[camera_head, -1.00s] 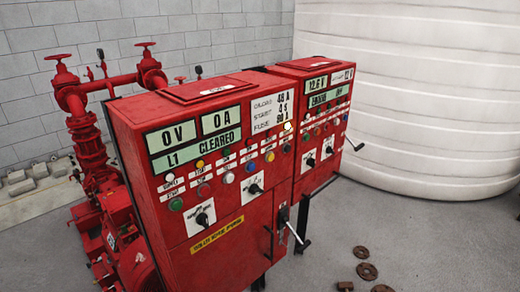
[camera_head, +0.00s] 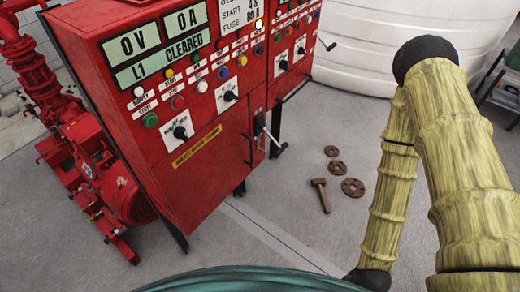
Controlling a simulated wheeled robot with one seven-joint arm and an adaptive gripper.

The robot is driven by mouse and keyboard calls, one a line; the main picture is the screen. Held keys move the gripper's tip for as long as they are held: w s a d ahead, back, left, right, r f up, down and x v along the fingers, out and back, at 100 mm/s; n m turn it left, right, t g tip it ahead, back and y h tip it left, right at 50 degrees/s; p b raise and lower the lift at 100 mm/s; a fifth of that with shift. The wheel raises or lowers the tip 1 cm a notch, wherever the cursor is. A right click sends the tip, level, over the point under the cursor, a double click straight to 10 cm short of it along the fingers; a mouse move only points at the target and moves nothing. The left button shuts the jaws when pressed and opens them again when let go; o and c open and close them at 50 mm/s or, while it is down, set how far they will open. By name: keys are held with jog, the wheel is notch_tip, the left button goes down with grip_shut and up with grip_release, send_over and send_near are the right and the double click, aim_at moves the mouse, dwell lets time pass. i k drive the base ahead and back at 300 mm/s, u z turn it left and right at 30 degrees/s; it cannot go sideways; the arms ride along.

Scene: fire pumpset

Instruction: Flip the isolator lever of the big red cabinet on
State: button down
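The big red cabinet (camera_head: 215,165) stands left of centre, its front panel facing me at an angle. Its displays read 0 V, 0 A and L1 CLEARED. The isolator lever (camera_head: 270,137) is a thin grey bar low on the right part of the cabinet front. It slopes down to the right and ends in a dark grip. My arm (camera_head: 455,160), with yellow ribbed links and black joints, is at the right, apart from the cabinet. My gripper is not in view.
Red pump parts (camera_head: 110,185) stand at the left. A hammer (camera_head: 321,195) and rusty discs (camera_head: 352,188) lie on the floor.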

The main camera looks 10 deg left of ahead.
aim_at(277, 154)
jog(key=z, duration=1)
jog(key=k, duration=1.15)
jog(key=u, duration=1.1)
jog(key=i, duration=1.05)
jog(key=u, duration=0.05)
